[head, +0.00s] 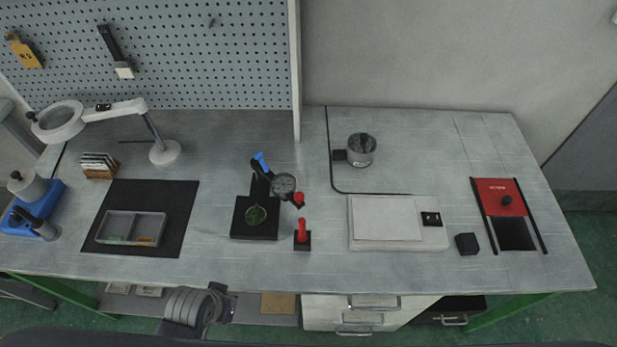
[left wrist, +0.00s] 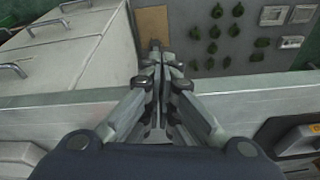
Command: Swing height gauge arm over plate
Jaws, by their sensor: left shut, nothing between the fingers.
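The height gauge stands mid-bench in the head view, with a round dial (head: 284,185), a blue-tipped lever (head: 262,160) and a red tip (head: 299,198). Its arm and dial point to the right, beside the back right corner of the black plate (head: 240,229) rather than over its middle. A round greenish piece (head: 255,215) lies on the plate. My left gripper (left wrist: 157,75) is shut and empty in the left wrist view, near the bench's front edge and apart from the gauge. My right gripper is not in view.
A red-handled stamp-like tool (head: 302,232) stands right of the plate. A divided tray (head: 120,229) on a dark mat (head: 185,195) lies left. A white flat device (head: 397,245) and a metal pot (head: 362,150) are to the right. Bare bench lies between mat and plate.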

